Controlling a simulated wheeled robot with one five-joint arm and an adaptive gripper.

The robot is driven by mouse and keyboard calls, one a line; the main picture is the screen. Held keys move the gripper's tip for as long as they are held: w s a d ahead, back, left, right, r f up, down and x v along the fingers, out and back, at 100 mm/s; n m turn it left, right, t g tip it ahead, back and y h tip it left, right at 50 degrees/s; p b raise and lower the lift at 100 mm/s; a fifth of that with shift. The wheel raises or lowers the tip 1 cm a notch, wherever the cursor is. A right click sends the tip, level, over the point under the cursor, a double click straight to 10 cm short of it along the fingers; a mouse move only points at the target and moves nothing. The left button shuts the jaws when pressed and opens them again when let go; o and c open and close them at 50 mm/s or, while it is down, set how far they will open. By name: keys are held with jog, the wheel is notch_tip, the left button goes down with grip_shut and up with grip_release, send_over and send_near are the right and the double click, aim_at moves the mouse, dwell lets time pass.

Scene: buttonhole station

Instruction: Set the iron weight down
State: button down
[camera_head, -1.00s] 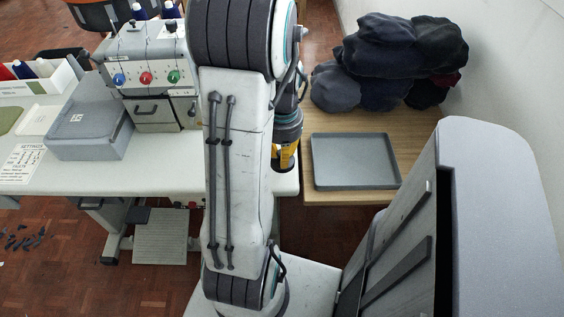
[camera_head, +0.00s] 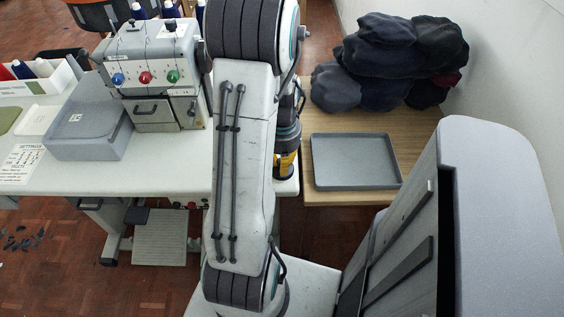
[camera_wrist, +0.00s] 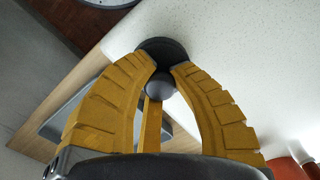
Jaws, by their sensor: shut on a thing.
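The iron weight (camera_wrist: 160,87) is a dark grey round piece with a ball-like knob on a wider dark disc. It shows in the wrist view between the yellow fingers of my gripper (camera_wrist: 161,75), which are shut on it. The white table top (camera_wrist: 240,40) lies behind and to the right of it; I cannot tell whether the weight touches it. In the head view my gripper (camera_head: 286,166) is mostly behind my arm, at the white table's right end (camera_head: 178,172).
A grey empty tray (camera_head: 356,162) lies on the wooden table (camera_head: 425,123) to the right, with a pile of dark caps (camera_head: 385,60) behind it. The buttonhole machine (camera_head: 150,75) and a grey lidded box (camera_head: 90,130) stand on the white table to the left.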

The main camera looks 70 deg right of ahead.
jog(key=shift+f, duration=0.1)
jog(key=c, duration=1.2)
grip_release()
jog(key=shift+o, duration=0.2)
notch_tip(320, 180, up, 12)
jog(key=p, duration=0.2)
jog(key=shift+r, duration=0.2)
